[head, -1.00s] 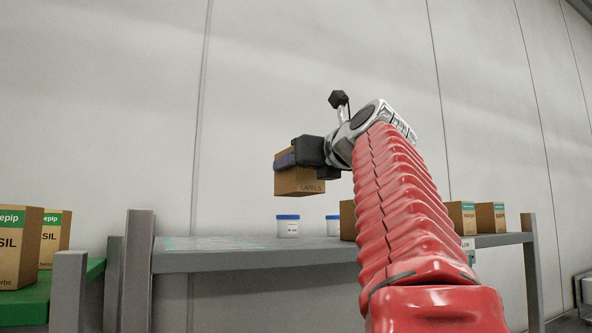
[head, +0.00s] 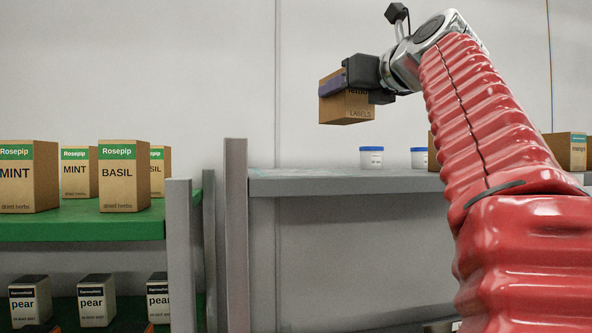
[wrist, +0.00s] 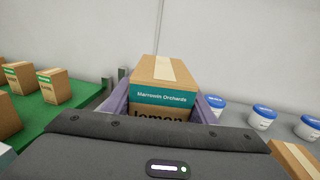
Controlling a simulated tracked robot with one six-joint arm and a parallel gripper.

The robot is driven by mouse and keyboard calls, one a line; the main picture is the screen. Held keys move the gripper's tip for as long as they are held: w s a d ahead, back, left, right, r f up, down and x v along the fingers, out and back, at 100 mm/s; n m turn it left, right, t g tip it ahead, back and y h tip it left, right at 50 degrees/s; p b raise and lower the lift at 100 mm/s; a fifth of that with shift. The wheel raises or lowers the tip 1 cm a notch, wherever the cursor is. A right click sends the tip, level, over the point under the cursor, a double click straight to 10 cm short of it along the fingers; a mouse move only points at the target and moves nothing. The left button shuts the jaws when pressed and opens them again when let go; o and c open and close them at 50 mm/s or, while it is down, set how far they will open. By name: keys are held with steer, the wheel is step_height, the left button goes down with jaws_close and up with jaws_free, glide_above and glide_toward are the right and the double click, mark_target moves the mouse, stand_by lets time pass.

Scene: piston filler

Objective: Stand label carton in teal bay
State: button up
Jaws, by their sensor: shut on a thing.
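My gripper (head: 345,82) is shut on a brown cardboard carton (head: 347,107) with "LABELS" printed low on its side. It holds the carton roughly upright in the air above the grey shelf (head: 330,186), clear of the surface. In the wrist view the carton (wrist: 163,70) sits between the two purple-padded fingers, with a teal "Marrowin Orchards" band and "lemon" below it. Faint teal markings (head: 300,173) lie on the left part of the grey shelf top; the bay's full outline cannot be made out.
White tubs with blue lids (head: 371,158) stand on the grey shelf, right of the carton. More cartons (head: 578,150) stand farther right, partly behind my arm. Left is a green shelf (head: 90,224) with Rosepip boxes (head: 124,180). Grey posts (head: 236,230) rise between the shelves.

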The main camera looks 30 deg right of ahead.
steer(key=w+a+n+y, duration=0.2)
steer(key=a+y, duration=0.1)
steer(key=a, duration=0.5)
steer(key=shift+w+a+y, duration=0.25)
steer(key=shift+a+y, duration=0.05)
steer(key=shift+a, duration=0.1)
step_height(320, 180, down, 6)
stand_by(0.3)
steer(key=shift+f, duration=0.15)
steer(key=shift+f, duration=1.8)
steer(key=shift+f, duration=0.1)
steer(key=o, duration=1.3)
